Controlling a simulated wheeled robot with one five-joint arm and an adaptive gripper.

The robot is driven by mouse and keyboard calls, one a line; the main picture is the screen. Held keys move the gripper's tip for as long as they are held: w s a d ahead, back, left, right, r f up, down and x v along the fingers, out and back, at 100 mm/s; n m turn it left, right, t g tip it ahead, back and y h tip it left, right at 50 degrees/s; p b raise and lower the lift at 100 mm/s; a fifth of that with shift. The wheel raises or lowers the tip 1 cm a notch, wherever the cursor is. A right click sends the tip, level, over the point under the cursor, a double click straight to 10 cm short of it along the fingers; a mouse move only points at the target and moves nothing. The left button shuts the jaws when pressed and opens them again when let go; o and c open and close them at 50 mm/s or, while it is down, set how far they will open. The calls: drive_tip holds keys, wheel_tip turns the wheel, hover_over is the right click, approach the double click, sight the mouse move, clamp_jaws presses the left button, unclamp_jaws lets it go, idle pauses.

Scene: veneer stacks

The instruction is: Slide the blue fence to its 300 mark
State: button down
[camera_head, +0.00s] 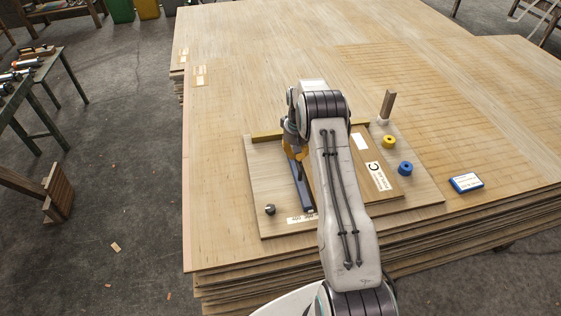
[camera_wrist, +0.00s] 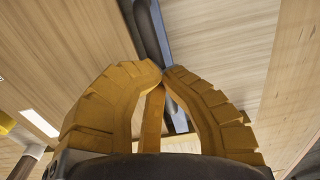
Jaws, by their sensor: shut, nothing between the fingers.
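The blue fence (camera_head: 303,192) is a narrow dark blue bar lying lengthwise on a wooden board (camera_head: 268,178). Its near end is beside a white printed scale strip (camera_head: 301,218), too small to read surely. My gripper (camera_head: 298,156) has orange fingers and is over the fence's far part, which it partly hides. In the wrist view my gripper (camera_wrist: 163,70) is shut with its tips together and empty. The fence (camera_wrist: 166,36) shows as a blue-grey strip beyond the tips, with a dark bar along it. Whether the tips touch it I cannot tell.
A yellow knob (camera_head: 389,141), a blue knob (camera_head: 405,168) and an upright wooden post (camera_head: 387,105) are on the right. A blue-and-white box (camera_head: 466,183) lies on the veneer stack (camera_head: 222,215). My arm covers the board's middle.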

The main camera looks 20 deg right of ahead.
drive_tip(key=shift+s+d+f+b, duration=0.15)
drive_tip(key=shift+s+d, duration=0.1)
drive_tip(key=shift+d, duration=0.5)
drive_tip(key=shift+s+d+f+b, duration=0.15)
drive_tip(key=shift+s+d, duration=0.1)
drive_tip(key=shift+d, duration=0.45)
drive_tip(key=shift+s+d+f+b, duration=0.15)
drive_tip(key=shift+s+d, duration=0.1)
drive_tip(key=shift+d, duration=0.5)
drive_tip(key=c, duration=1.3)
unclamp_jaws()
drive_tip(key=shift+w, duration=0.15)
drive_tip(key=shift+o, duration=0.2)
drive_tip(key=shift+r, duration=0.15)
drive_tip(key=shift+r, duration=0.1)
wheel_tip(320, 180, up, 7)
drive_tip(key=p, duration=0.4)
drive_tip(key=shift+w, duration=0.1)
